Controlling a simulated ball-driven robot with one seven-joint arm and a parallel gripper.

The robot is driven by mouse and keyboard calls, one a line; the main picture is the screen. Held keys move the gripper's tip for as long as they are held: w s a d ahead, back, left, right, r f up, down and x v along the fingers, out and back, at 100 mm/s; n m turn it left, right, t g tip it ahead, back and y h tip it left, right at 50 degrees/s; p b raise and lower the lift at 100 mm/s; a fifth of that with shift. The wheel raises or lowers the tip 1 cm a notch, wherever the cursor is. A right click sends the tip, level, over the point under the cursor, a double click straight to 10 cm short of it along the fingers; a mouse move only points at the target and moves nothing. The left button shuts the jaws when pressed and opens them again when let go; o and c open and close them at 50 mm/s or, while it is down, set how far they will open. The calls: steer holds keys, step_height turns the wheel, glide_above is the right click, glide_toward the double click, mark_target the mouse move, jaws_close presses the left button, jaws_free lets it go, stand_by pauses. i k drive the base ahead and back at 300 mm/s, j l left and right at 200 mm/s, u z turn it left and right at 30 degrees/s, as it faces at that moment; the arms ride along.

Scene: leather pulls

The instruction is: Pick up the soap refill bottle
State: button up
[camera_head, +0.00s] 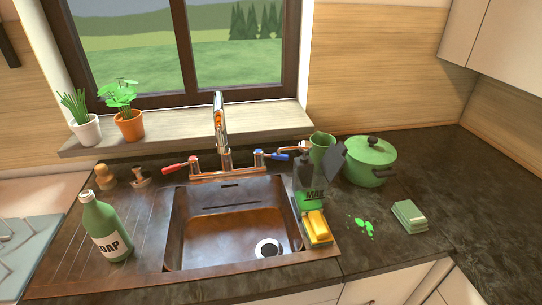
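A green bottle (106,230) with a pale cap and a cream label ending in "OAP" stands upright on the ribbed drainboard, left of the sink. It looks like the soap refill bottle. Nothing touches it, and its front is unobstructed. A second soap container (310,195), a see-through dispenser with a dark pump top, green liquid low inside and "MAX" on it, stands at the right rim of the sink. My gripper is not clearly visible in this view.
The sink (225,235) is empty; its tap (220,130) rises behind. Brushes (105,177) stand behind the bottle. A yellow sponge (317,227), green pot (369,161), green cup (321,147), green sponges (409,215) and green spill (363,227) are right. The right counter is mostly clear.

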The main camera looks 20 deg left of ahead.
mark_target(100, 221)
steer(key=u, duration=1.55)
steer(key=j+u, duration=0.1)
steer(key=i, duration=0.05)
